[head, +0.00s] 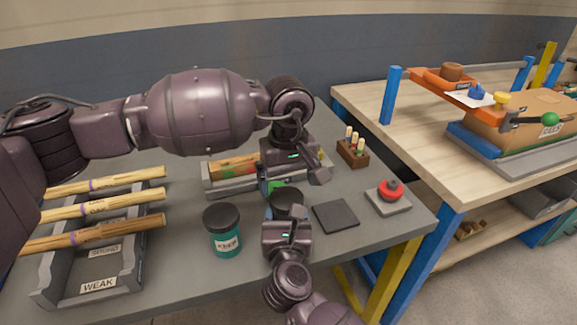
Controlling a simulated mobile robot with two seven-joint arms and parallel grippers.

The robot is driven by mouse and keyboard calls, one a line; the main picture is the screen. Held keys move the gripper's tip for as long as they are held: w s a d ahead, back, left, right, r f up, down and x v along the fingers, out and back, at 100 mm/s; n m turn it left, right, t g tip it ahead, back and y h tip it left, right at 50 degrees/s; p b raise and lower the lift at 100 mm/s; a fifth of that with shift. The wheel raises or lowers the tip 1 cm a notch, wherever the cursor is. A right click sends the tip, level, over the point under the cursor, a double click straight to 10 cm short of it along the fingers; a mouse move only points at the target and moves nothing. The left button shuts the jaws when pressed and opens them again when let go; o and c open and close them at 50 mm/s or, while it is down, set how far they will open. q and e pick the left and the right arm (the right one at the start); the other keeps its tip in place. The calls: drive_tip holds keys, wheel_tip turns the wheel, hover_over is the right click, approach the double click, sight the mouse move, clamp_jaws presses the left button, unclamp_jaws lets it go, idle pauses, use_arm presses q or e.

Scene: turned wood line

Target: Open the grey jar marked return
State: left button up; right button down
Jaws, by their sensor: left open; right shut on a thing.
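A jar with a dark round lid (287,200) stands near the middle of the grey table. My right gripper (287,217) is shut on its body from the near side. Little of the body shows, and any label on it is hidden, so I cannot tell if it is the grey return jar. My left gripper (296,182) is open, just above and behind the lid, with nothing between its fingers. A teal jar (223,233) with a black lid stands to the left; its white label is too small to read surely.
A grey rack (98,268) marked WEAK, with turned wood pieces, is at left. A long grey tray (213,181) lies behind the jars. A dark square pad (335,216), a red button (390,190) and a wooden block with pegs (352,151) are at right.

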sight(289, 197)
use_arm(q)
drive_tip(key=shift+f, duration=2.05)
drive_tip(key=c, duration=0.9)
drive_tip(key=n, duration=0.6)
drive_tip(key=shift+d+r+n, duration=0.15)
drive_tip(key=shift+n, duration=0.15)
drive_tip(key=shift+c, duration=0.2)
drive_tip(key=shift+w, duration=0.1)
drive_tip(key=o, duration=1)
drive_tip(key=shift+s, duration=0.25)
